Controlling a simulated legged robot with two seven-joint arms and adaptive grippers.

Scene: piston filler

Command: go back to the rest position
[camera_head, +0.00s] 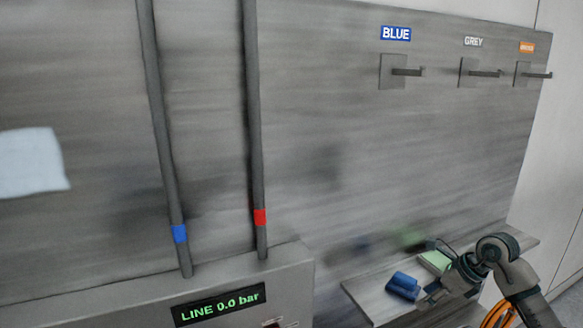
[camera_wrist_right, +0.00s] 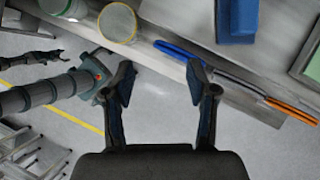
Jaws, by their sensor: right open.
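My right gripper (camera_head: 428,296) is low at the right in the head view, beside a small grey shelf. A blue block-like object (camera_head: 403,286) lies on the shelf, just left of the gripper in the head view.
The shelf (camera_head: 366,297) also holds a pale green object (camera_head: 436,262). Hooks under BLUE (camera_head: 396,34), GREY (camera_head: 473,41) and an orange label are empty. Two pipes enter a box whose display (camera_head: 220,303) reads LINE 0.0 bar. Orange hose (camera_head: 497,316) hangs below the gripper.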

